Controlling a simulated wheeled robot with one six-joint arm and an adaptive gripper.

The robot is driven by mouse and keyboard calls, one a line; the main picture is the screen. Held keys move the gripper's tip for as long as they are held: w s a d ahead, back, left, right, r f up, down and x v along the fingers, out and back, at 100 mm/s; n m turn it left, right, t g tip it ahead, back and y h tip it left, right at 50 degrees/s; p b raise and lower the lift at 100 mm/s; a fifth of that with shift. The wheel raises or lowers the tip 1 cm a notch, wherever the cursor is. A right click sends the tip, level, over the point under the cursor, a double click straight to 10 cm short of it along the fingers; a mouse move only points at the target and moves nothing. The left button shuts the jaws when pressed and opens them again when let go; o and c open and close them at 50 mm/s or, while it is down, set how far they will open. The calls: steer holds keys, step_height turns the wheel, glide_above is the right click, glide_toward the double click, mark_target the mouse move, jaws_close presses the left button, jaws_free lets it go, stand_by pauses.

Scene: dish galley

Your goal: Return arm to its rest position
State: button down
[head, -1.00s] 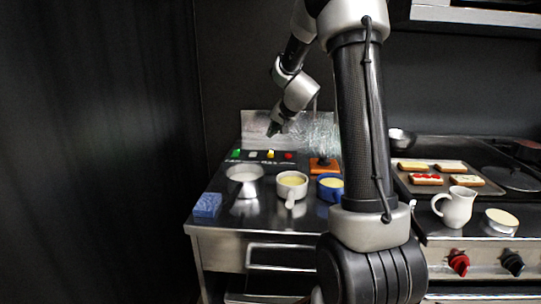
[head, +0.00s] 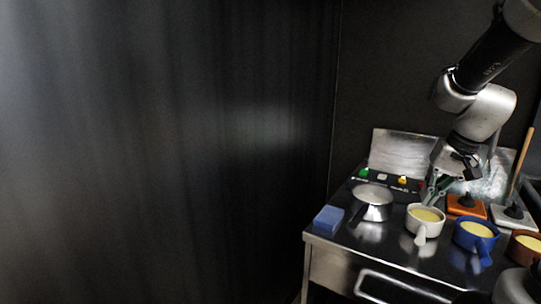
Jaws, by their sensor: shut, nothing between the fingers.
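My arm (head: 490,60) comes in from the top right of the head view and bends down at the wrist. My gripper (head: 433,195) points down over the back of the steel counter, behind the white cup of yellow liquid (head: 425,222). Its fingers are small and dark in this view, shut, with nothing held. Whether the fingertips touch anything beneath cannot be told.
On the counter (head: 345,245) are a blue sponge (head: 328,218), a metal bowl (head: 373,200), a blue cup (head: 474,238), a brown cup (head: 525,247) and an orange block (head: 466,207). Coloured buttons (head: 383,177) line the back. A dark wall fills the left.

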steer(key=s+a+r+n+h, duration=0.1)
steer(key=s+r+n, duration=0.1)
steer(key=s, duration=0.6)
steer(key=s+a+r+n+t, duration=0.1)
steer(key=s+r, duration=0.3)
steer(key=s, duration=0.4)
steer(key=shift+s+a+r+n+t+h, duration=0.2)
steer(key=shift+a+n+t+h, duration=0.15)
steer(key=shift+a+n, duration=0.25)
